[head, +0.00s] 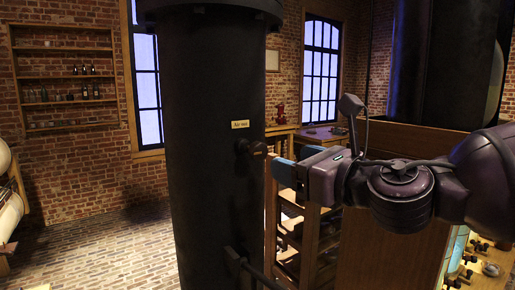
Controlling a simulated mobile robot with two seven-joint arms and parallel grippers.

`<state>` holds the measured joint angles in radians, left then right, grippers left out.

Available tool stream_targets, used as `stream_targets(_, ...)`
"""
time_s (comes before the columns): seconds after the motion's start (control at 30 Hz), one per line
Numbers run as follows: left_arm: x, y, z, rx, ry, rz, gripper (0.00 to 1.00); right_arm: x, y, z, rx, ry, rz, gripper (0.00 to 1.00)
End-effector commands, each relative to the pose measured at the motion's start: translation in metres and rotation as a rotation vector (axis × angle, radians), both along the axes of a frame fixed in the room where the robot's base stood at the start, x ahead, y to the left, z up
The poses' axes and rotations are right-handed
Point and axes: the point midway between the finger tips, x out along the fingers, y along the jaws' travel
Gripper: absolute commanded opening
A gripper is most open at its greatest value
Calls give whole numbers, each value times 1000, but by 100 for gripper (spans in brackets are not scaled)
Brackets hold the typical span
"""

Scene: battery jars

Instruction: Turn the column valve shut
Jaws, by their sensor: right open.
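The dark column (212,190) stands upright in the middle of the head view. A small valve (251,147) sticks out from its right side, just below a yellow label (240,124). My right gripper (292,163) comes in from the right, with blue-tipped fingers. It is open and empty, a short way right of the valve, and appears apart from it. The far side of the valve is hidden. My left gripper is not in view.
A dark fitting (236,262) juts from the lower column. A wooden rack (311,235) stands behind my right gripper, beside a large wooden panel (388,240). Wall shelves (68,102) hang at the left. The brick floor (100,245) left of the column is mostly clear.

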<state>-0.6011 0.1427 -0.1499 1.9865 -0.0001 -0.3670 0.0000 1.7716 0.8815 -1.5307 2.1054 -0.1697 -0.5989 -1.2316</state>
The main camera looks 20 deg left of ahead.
Motion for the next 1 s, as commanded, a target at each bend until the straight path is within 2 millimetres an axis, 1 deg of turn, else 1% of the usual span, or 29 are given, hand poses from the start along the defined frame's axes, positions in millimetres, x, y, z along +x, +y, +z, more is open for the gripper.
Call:
stream_targets(0.1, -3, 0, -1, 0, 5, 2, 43, 3, 2, 0, -17, -23, -4, 64)
stream_targets(0.23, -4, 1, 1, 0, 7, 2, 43, 10, 14, 1, -17, -23, -3, 64)
stream_targets(0.5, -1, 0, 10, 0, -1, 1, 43, 34, 50, 1, -16, -22, -3, 64)
stream_targets(0.7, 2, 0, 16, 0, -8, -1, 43, 50, 73, 1, -16, -21, -3, 64)
stream_targets(0.83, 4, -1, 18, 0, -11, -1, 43, 56, 83, 0, -15, -20, -4, 64)
stream_targets(1.0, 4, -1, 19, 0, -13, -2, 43, 60, 88, 0, -15, -20, -3, 64)
